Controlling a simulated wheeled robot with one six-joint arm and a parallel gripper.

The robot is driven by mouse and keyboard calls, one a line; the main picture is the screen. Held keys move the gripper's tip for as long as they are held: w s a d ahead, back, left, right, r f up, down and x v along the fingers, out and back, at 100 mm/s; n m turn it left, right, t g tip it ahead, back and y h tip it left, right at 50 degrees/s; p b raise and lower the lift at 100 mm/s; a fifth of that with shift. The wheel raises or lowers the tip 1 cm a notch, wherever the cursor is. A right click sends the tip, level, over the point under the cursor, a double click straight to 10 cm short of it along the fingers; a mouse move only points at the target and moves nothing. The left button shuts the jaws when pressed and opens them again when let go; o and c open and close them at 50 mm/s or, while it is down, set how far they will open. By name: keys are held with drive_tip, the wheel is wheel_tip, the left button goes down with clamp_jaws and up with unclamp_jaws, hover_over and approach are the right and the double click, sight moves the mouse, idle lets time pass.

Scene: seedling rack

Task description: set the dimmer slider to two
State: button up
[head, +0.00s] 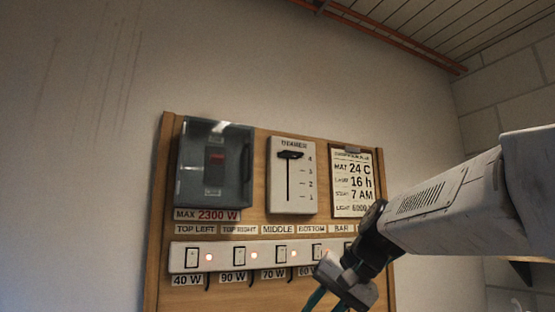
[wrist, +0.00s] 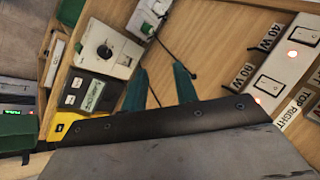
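The dimmer (head: 280,200) is a pale plate on the wooden board in the head view, with a vertical slot and a scale from 4 at the top to 1 at the bottom. Its black slider knob (head: 290,155) sits at the top of the slot, about level with the 4. My gripper (head: 326,301) is low in the head view, below and right of the dimmer and apart from it, near the switch strip. In the wrist view the two teal fingers of my gripper (wrist: 160,72) stand apart with nothing held between them. I cannot make out the dimmer in the wrist view.
A grey breaker box (head: 242,165) is left of the dimmer and a notice (head: 352,180) is right of it. The switch strip (head: 220,257) runs below. The wrist view shows a white box with a round knob (wrist: 105,51) and a dark display box (wrist: 72,99).

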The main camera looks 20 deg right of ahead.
drive_tip(key=w+d+r+m+t+y, duration=0.1)
drive_tip(key=w+d+r+m+t, duration=0.15)
drive_tip(key=w+r, duration=0.4)
drive_tip(key=w+d+r+m+t, duration=0.1)
drive_tip(key=w+d+r+t, duration=0.25)
drive_tip(key=r, duration=0.55)
drive_tip(key=m+t+y, duration=0.2)
drive_tip(key=t, duration=0.3)
approach(298, 153)
drive_tip(key=x, duration=1)
drive_tip(key=shift+w+a, duration=0.1)
drive_tip(key=shift+w, duration=0.15)
clamp_jaws()
